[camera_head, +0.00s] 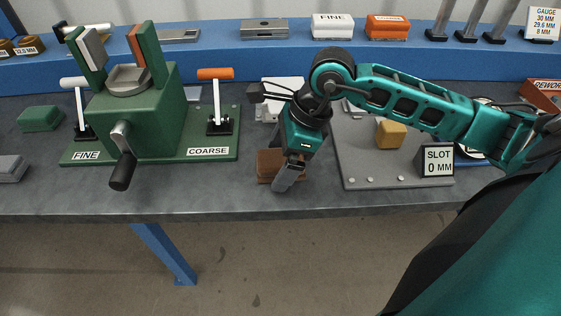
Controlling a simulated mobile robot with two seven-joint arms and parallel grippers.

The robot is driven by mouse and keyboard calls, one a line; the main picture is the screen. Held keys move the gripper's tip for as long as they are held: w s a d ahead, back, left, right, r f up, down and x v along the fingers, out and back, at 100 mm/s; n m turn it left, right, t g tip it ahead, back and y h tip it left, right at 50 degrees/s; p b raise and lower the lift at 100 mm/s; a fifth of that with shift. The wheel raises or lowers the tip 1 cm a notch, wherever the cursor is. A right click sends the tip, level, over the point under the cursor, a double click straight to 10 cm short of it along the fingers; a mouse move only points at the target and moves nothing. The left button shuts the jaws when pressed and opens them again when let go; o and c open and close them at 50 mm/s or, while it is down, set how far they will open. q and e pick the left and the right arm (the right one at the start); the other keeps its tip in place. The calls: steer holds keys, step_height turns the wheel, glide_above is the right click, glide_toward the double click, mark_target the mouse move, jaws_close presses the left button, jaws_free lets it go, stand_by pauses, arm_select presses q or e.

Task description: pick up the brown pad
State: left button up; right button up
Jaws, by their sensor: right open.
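The brown pad (268,165) lies on the grey bench top near the front edge, between the green fixture and the grey slot plate. My right gripper (288,180) reaches down over the right part of the pad and hides some of it. The gripper is open, with one finger showing in front of the pad. I cannot tell whether the fingers touch the pad. My left gripper is not in view.
A green fixture (170,105) with FINE and COARSE levers stands at left. A grey plate (365,170) with a yellow block (391,133) and a SLOT 0 MM sign (437,160) lies at right. A blue shelf (220,50) runs along the back. A green pad (40,118) lies far left.

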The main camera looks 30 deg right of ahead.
mark_target(281, 157)
steer(key=c, duration=1)
steer(key=shift+r, duration=0.1)
steer(key=shift+c, duration=0.2)
steer(key=shift+r, duration=0.2)
step_height(281, 157, up, 20)
steer(key=p, duration=0.2)
steer(key=shift+f+p, duration=0.15)
steer(key=shift+p, duration=0.2)
